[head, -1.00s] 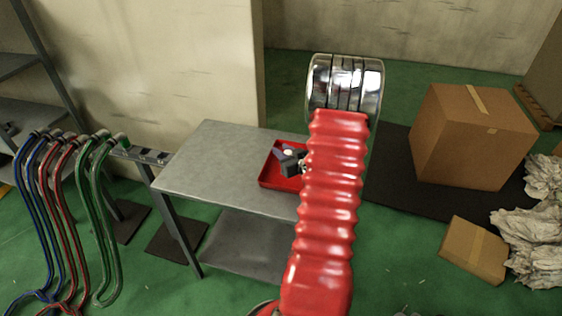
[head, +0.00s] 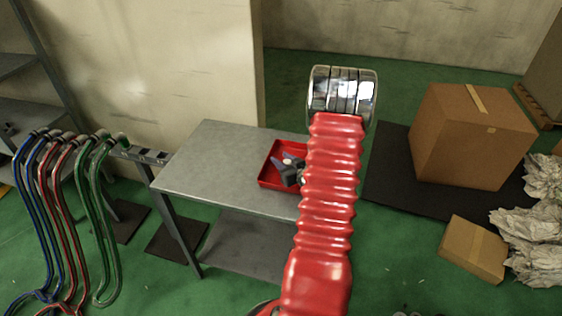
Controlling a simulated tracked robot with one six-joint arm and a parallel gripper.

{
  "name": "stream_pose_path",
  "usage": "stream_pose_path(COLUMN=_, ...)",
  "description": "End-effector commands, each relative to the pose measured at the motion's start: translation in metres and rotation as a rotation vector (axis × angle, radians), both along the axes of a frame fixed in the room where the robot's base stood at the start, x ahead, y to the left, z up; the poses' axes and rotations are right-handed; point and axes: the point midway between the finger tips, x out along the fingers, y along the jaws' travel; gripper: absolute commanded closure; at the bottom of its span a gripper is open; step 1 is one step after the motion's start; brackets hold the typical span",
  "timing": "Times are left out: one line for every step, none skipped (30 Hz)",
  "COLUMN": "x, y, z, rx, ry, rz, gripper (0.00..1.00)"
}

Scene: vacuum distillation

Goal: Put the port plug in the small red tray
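The small red tray (head: 264,176) sits on the right part of the grey metal table; my red arm hides its right side. My dark grey gripper (head: 284,164) is over the tray, within its outline in the head view. A small pale round piece, which looks like the port plug (head: 287,162), shows between the fingers, and the gripper appears shut on it. I cannot tell whether the plug touches the tray floor. My arm covers part of the gripper's wrist.
The grey table (head: 215,165) is bare left of the tray. Blue, red and green hoses (head: 108,220) hang from a rack at the left. A large cardboard box (head: 465,140), a smaller box (head: 473,248) and crumpled paper (head: 530,230) are on the right.

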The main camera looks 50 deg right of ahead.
Motion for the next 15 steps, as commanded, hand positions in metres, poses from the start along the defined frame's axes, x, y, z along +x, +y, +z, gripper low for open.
stream_pose_path(x=0.0, y=0.0001, z=0.0, rx=0.0, ry=0.0, rz=0.0, gripper=0.65)
stream_pose_path(x=0.0, y=0.0001, z=0.0, rx=0.0, ry=0.0, rz=0.0, gripper=0.63)
stream_pose_path(x=0.0, y=0.0001, z=0.0, rx=0.0, ry=0.0, rz=0.0, gripper=0.6)
stream_pose_path(x=0.0, y=0.0001, z=0.0, rx=0.0, ry=0.0, rz=0.0, gripper=0.58)
stream_pose_path(x=0.0, y=0.0001, z=0.0, rx=0.0, ry=0.0, rz=0.0, gripper=0.58)
stream_pose_path(x=0.0, y=0.0001, z=0.0, rx=0.0, ry=0.0, rz=0.0, gripper=0.58)
stream_pose_path(x=0.0, y=0.0001, z=0.0, rx=0.0, ry=0.0, rz=0.0, gripper=0.58)
stream_pose_path(x=0.0, y=0.0001, z=0.0, rx=0.0, ry=0.0, rz=0.0, gripper=0.58)
stream_pose_path(x=0.0, y=0.0001, z=0.0, rx=0.0, ry=0.0, rz=0.0, gripper=0.58)
stream_pose_path(x=0.0001, y=0.0002, z=0.0, rx=0.0, ry=0.0, rz=0.0, gripper=0.58)
stream_pose_path(x=0.0, y=0.0002, z=0.0001, rx=0.0, ry=0.0, rz=0.0, gripper=0.58)
stream_pose_path(x=0.0, y=0.0001, z=0.0006, rx=0.0, ry=0.0, rz=0.0, gripper=0.58)
stream_pose_path(x=0.0, y=0.0001, z=0.0012, rx=0.0, ry=0.0, rz=0.0, gripper=0.58)
stream_pose_path(x=0.0001, y=0.0002, z=0.002, rx=0.0, ry=0.0, rz=0.0, gripper=0.58)
stream_pose_path(x=-0.0022, y=0.0008, z=0.0023, rx=0.001, ry=0.0, rz=0.0, gripper=0.58)
